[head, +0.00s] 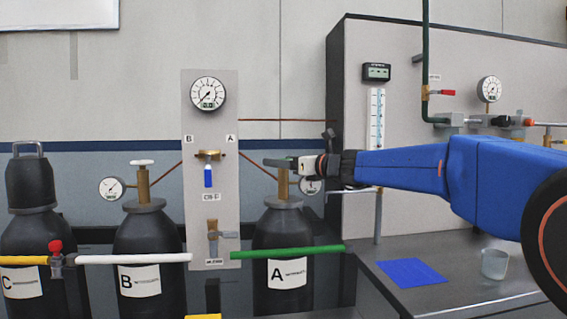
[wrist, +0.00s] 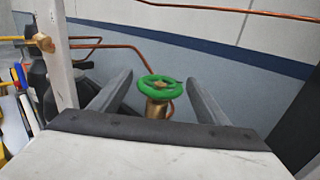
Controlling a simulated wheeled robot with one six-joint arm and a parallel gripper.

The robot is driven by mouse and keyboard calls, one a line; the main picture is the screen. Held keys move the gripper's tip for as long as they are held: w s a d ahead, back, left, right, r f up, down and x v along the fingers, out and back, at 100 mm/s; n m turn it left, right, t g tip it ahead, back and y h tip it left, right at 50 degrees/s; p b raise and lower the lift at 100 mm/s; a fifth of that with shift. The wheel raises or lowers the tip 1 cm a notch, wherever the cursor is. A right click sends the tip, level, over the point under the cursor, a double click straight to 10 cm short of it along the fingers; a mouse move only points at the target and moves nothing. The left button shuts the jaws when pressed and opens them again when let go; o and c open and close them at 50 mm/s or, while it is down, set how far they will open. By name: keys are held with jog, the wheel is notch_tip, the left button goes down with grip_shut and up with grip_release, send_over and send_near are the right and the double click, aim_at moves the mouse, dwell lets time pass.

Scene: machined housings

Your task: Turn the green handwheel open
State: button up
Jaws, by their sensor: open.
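The green handwheel (wrist: 161,87) sits on top of a brass valve stem (wrist: 156,109) in the wrist view. In the head view, the handwheel (head: 278,162) is mostly covered by my gripper, above the black cylinder marked A (head: 283,243). My gripper (wrist: 161,85) is open, with one finger on each side of the handwheel and a visible gap to both. In the head view, my gripper (head: 290,164) comes in from the right at handwheel height.
Cylinder B (head: 147,246) with a white handwheel and cylinder C (head: 38,240) stand to the left. A grey panel (head: 209,120) with a gauge is behind. A green bar (head: 287,252) crosses cylinder A.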

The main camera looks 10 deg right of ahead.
jog(key=c, duration=1)
jog(key=shift+d, duration=0.1)
jog(key=shift+c, duration=0.2)
jog(key=shift+n+g+y, duration=0.3)
jog(key=shift+y, duration=0.1)
jog(key=shift+n+g+y, duration=0.4)
jog(key=shift+y, duration=0.1)
jog(key=o, duration=1)
jog(key=shift+o, duration=0.2)
